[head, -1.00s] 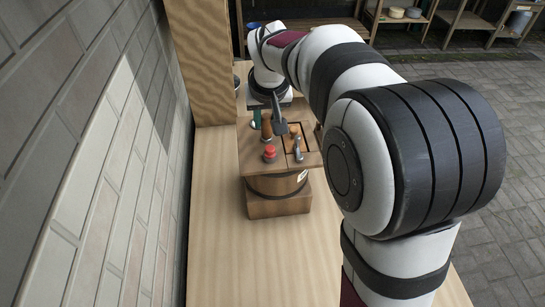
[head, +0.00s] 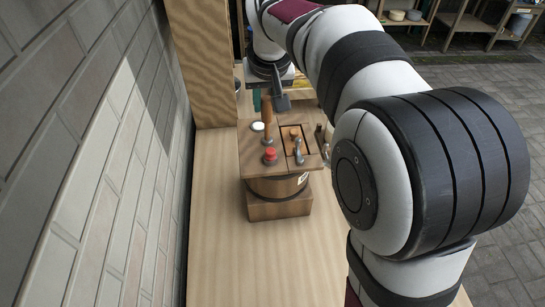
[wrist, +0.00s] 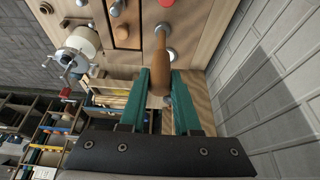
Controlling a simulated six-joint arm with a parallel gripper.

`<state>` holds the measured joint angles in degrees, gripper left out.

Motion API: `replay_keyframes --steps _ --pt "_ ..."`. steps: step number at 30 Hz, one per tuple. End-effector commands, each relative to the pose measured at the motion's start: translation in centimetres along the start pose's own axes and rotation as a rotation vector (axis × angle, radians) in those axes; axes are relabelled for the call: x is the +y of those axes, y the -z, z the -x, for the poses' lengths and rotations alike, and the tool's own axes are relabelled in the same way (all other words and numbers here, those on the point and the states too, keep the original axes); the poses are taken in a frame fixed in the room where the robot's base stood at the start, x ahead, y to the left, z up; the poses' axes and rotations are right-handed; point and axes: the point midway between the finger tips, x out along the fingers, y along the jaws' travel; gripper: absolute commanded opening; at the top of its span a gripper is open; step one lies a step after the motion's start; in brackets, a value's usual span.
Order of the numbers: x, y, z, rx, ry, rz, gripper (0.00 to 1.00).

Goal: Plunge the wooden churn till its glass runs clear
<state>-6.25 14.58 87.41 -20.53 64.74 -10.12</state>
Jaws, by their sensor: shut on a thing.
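The wooden churn (head: 278,190) stands on the bench, a box-like top over a dark-banded round body. Its brown plunger handle (head: 267,112) stands up from the lid's left half; it also shows in the wrist view (wrist: 160,55), above a metal collar. My gripper (wrist: 160,78) has its teal fingers shut around the handle's upper end. A small round pale disc (head: 258,126), perhaps the glass, lies on the lid left of the handle. It looks whitish; I cannot tell whether it is clear.
The lid also carries a red knob (head: 270,154), a metal lever (head: 298,151) and an orange-brown knob (head: 294,133). A crank with a pale drum (wrist: 84,42) sits on the churn's side. A wooden post (head: 205,65) and brick wall (head: 60,150) stand at the left. The front bench (head: 240,260) is clear.

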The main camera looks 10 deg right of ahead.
Motion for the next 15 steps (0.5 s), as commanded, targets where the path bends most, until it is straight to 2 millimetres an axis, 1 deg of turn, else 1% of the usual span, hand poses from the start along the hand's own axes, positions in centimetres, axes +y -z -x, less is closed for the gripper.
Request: replay_keyframes --steps 5,15 --pt "0.2 0.0 -0.2 0.002 -0.004 0.001 0.00" --pt "0.2 -1.6 -4.0 0.001 -0.004 0.002 0.00"
